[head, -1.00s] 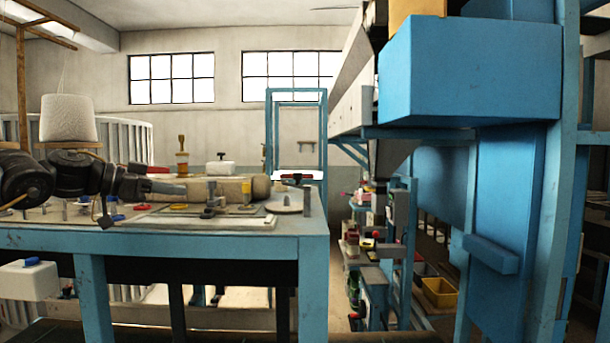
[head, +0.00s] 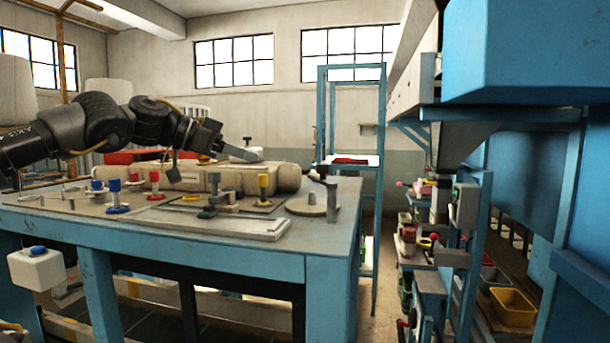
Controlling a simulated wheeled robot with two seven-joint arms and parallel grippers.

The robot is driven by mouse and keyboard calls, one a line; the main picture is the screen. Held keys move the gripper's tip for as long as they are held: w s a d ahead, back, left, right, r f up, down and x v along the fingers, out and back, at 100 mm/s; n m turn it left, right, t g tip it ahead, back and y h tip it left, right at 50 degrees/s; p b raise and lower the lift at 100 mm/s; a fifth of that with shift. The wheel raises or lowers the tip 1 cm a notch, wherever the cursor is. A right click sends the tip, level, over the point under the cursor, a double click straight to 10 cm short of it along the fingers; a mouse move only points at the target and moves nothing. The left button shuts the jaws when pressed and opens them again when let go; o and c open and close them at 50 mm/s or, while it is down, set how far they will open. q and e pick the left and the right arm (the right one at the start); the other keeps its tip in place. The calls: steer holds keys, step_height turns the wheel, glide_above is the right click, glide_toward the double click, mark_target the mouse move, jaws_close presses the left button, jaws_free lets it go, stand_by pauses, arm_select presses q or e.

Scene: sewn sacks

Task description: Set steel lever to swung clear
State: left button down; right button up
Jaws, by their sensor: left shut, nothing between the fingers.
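A grey upright post (head: 332,202) stands at the table's right end, with a short dark arm (head: 318,177) at its top. It may be the steel lever, but I cannot tell for sure. A grey clamp-like fitting (head: 213,190) stands on a flat plate nearer the middle. My left gripper (head: 243,154) is shut and empty. It appears above the beige roll (head: 225,178), left of the post and apart from it. My right gripper is not in view.
The blue table (head: 180,252) carries blue, red and yellow knobbed pieces, a round disc (head: 307,206) and a long flat pale bar (head: 205,225). A blue rack (head: 322,110) stands behind. Blue machinery (head: 520,50) and shelving fill the right side.

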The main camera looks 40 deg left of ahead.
mark_target(315, 179)
arm_select(q)
steer(key=p+x, duration=0.6)
steer(key=x, duration=0.7)
steer(key=shift+a, duration=0.1)
steer(key=shift+w+d+f+p, duration=0.25)
steer(key=shift+w+p, duration=0.2)
steer(key=shift+w, duration=0.05)
steer(key=shift+a, duration=0.1)
